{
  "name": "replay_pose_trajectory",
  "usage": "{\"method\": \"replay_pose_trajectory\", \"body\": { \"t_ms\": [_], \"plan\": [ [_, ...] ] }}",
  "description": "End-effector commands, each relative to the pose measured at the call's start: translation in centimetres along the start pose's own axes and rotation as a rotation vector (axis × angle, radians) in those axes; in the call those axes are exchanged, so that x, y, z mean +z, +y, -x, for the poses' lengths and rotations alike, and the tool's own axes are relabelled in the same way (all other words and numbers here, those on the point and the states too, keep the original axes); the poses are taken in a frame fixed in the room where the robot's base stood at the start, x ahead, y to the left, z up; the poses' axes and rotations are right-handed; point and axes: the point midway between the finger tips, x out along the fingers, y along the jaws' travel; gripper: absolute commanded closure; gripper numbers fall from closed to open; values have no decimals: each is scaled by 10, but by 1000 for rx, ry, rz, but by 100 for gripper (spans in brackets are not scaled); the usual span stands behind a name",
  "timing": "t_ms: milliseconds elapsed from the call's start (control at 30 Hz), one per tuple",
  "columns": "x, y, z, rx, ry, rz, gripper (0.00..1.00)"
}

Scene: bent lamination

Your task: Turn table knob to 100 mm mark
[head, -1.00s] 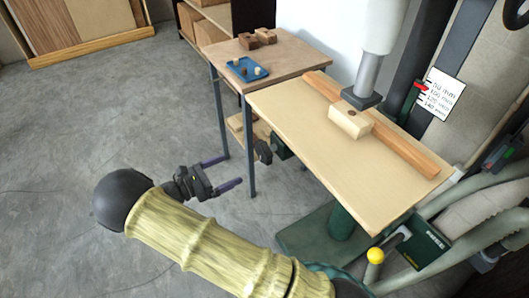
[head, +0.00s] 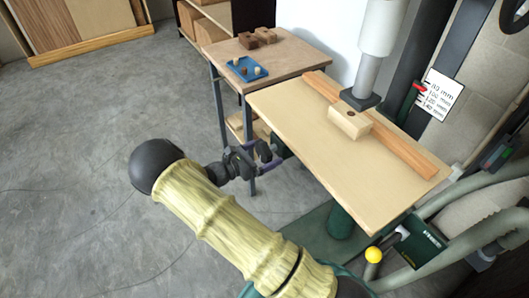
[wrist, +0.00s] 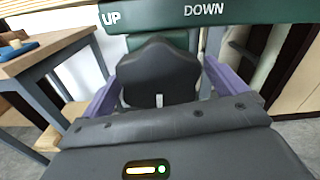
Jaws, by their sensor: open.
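The black table knob (wrist: 158,70) has a short white mark and sits below a green panel (wrist: 150,14) lettered UP at left and DOWN at right. In the head view the knob (head: 264,150) is at the table's near left edge. My gripper (wrist: 168,88) is open, with one purple finger on each side of the knob; I cannot tell whether they touch it. In the head view my gripper (head: 258,160) is at the knob. The mm scale (head: 440,95) stands at right; its red pointer (head: 419,87) is near the upper marks, exact reading unclear.
The machine table (head: 320,160) carries a long wooden strip (head: 395,145) and a pale block (head: 349,122) under the grey spindle.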

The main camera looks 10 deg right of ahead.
Motion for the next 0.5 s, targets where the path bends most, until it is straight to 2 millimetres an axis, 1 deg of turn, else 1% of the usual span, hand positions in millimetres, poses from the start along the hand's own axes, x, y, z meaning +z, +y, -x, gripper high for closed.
{"method": "replay_pose_trajectory", "body": {
  "t_ms": [133,167,200,267,300,367,400,500],
  "plan": [
    [0,0,0,0,0,0,3],
    [0,0,0,0,0,0,5],
    [0,0,0,0,0,0,13],
    [0,0,0,0,0,0,25],
    [0,0,0,0,0,0,33],
    [0,0,0,0,0,0,44],
    [0,0,0,0,0,0,47],
    [0,0,1,1,-1,-5,46]
  ]
}}
